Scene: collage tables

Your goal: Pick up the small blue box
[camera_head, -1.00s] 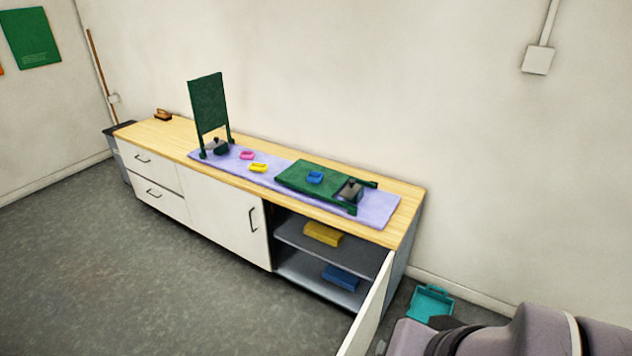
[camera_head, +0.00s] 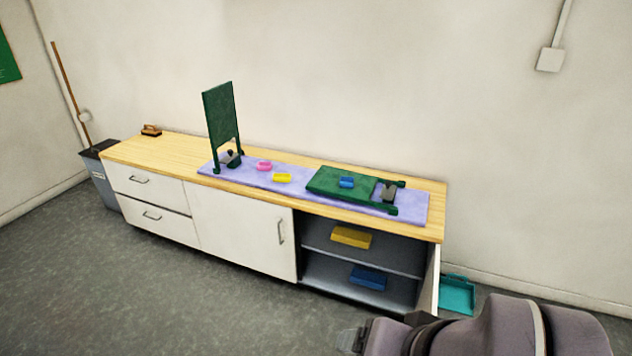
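A small blue box-like piece (camera_head: 347,182) lies on a flat green board (camera_head: 330,180) on the counter. A larger blue box (camera_head: 369,278) lies on the bottom shelf of the open cabinet. My arm reaches in from the lower right, and what looks like my gripper (camera_head: 350,340) shows at its left end, low in the picture. It is well apart from both blue things, nearer to me than the cabinet. Its fingers are too small and unclear to tell whether they are open.
A yellow box (camera_head: 351,237) lies on the upper shelf. The cabinet door (camera_head: 430,284) stands open at the right, beside a teal tray (camera_head: 457,295). Pink (camera_head: 264,166) and yellow (camera_head: 282,178) pieces lie on the purple mat (camera_head: 410,211) near an upright green board (camera_head: 220,124).

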